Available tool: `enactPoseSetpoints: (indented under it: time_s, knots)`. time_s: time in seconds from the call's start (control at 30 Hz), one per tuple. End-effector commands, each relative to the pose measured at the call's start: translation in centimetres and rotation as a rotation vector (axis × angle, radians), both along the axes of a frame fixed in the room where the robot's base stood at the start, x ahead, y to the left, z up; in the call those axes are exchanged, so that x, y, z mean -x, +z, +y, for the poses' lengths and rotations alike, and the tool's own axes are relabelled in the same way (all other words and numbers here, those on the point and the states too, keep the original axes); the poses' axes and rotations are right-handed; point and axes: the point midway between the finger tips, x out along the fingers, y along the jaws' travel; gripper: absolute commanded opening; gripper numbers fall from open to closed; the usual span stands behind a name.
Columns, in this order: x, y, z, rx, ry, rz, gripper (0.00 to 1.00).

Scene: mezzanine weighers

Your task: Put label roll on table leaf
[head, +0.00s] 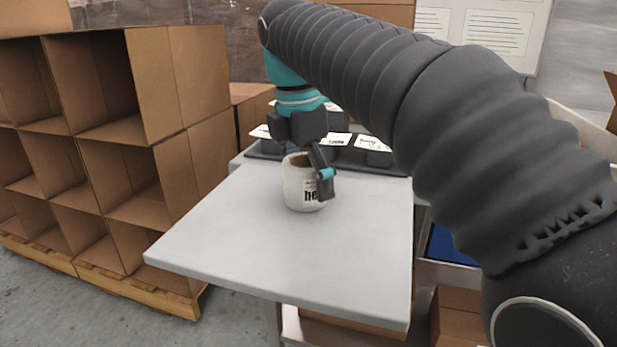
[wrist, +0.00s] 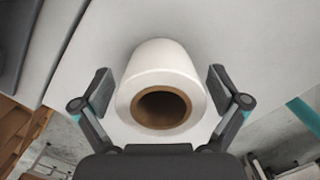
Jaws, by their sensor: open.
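The label roll (head: 300,190) is a white roll with a brown core and dark print on its side. It stands on the pale grey table leaf (head: 255,245), towards its back edge. In the wrist view the roll (wrist: 163,88) sits between the two fingers, its brown core facing the camera. My gripper (head: 322,185) is at the roll from above and behind, one finger at its right side in the head view. In the wrist view my gripper (wrist: 160,85) is open, with a gap visible on each side of the roll.
A dark rack with white cards (head: 375,153) stands behind the leaf. Cardboard cubbies (head: 165,85) on a wooden pallet stand at the left. A cardboard box (head: 460,312) is low at the right. The front and left of the leaf are clear.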

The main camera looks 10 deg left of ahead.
Motion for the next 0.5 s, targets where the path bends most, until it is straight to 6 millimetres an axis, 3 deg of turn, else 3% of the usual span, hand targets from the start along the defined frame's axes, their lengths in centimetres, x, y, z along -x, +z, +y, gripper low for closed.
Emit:
enactPoseSetpoints:
  time_s: [0.17, 0.4, 0.5]
  knots:
    - [0.0, 1.4, 0.2, -0.001, 0.0, -0.002, 0.98]
    - [0.3, 5.4, 0.5, -0.002, 0.0, -0.002, 0.98]
    - [0.4, 6.2, 0.6, -0.001, 0.0, -0.002, 0.98]
